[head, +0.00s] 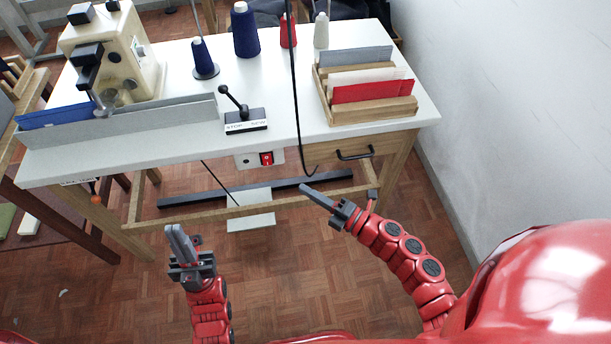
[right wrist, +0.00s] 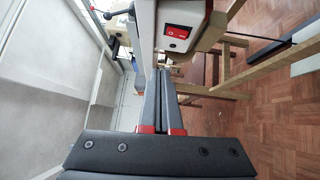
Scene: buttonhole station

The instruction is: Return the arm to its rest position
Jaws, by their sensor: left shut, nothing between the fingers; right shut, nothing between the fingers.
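My left gripper (head: 177,238) is shut and empty, held over the parquet floor in front of the table's left part. My right gripper (head: 314,193) is shut and empty, in front of and below the table's front edge, near the drawer. In the right wrist view its two fingers (right wrist: 160,100) lie together with nothing between them. Both arms are red and apart from the white table (head: 180,148). Neither gripper touches anything that I can see.
On the table stand a cream sewing machine (head: 135,55), a stop/sew lever (head: 245,121), thread cones such as a blue one (head: 245,32), and a wooden tray (head: 373,118) with cloths. A dark cable (head: 295,90) hangs near my right gripper. A pedal (head: 250,216) is below. A wall stands right.

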